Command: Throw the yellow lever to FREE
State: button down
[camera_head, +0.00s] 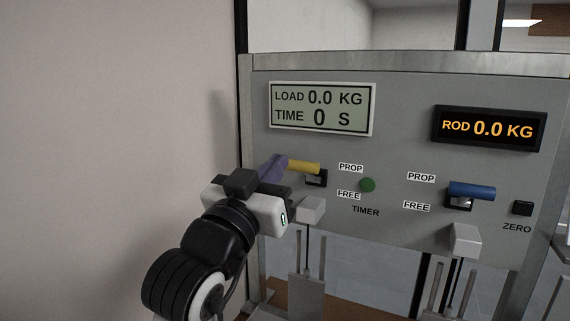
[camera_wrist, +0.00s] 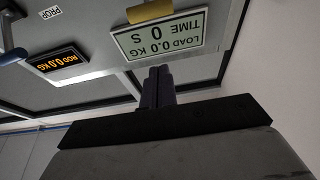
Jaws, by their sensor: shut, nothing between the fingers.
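The yellow lever (camera_head: 304,167) sticks out from the left part of the grey panel. Its handle is up, about level with the PROP label (camera_head: 351,168) and above the FREE label (camera_head: 348,195). My gripper (camera_head: 275,166) is shut and empty, its purple fingers at the left end of the yellow handle in the head view. I cannot tell whether they touch it. In the wrist view, which is upside down, the shut fingers (camera_wrist: 158,76) point toward the panel and the yellow handle (camera_wrist: 151,11) shows at the top edge, apart from them in the picture.
A blue lever (camera_head: 472,190) with its own PROP and FREE labels is on the right. A green TIMER button (camera_head: 367,185) lies between the levers, and a black ZERO button (camera_head: 522,208) at far right. The LOAD display (camera_head: 322,109) is above. A plain wall stands left.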

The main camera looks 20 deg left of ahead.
notch_tip(320, 180, up, 3)
jog(key=p, duration=0.4)
send_over(297, 162)
jog(key=s, duration=0.2)
jog(key=shift+w+d+f, duration=0.1)
jog(key=shift+d+f, duration=0.1)
jog(key=shift+f, duration=0.8)
jog(key=shift+w+d+f, duration=0.1)
jog(key=shift+d+f, duration=0.05)
jog(key=shift+f, duration=0.85)
jog(key=shift+f, duration=0.15)
